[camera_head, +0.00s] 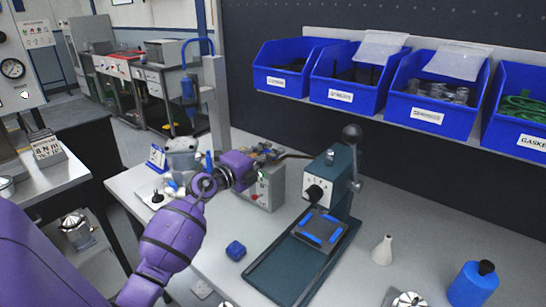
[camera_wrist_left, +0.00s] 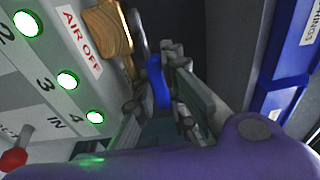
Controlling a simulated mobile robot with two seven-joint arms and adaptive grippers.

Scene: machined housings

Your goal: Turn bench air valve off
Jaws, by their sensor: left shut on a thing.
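My left gripper (camera_head: 266,157) reaches over the top of a grey box (camera_head: 267,190) on the bench. In the left wrist view my left gripper (camera_wrist_left: 158,65) is shut on a blue lever (camera_wrist_left: 157,82), which shows between its fingers. I take this lever to be the air valve's handle. A white label reading "AIR OFF" (camera_wrist_left: 80,38) is beside it on the grey panel. The valve body is hidden behind the fingers, and I cannot tell the lever's exact angle. My right gripper is in neither view.
A green press (camera_head: 330,190) stands right of the grey box. A blue block (camera_head: 236,250), a white funnel (camera_head: 382,250) and a blue bottle (camera_head: 473,284) are on the bench (camera_head: 215,285). Blue bins (camera_head: 432,97) line the shelf above. A wooden block (camera_wrist_left: 107,36) is near the label.

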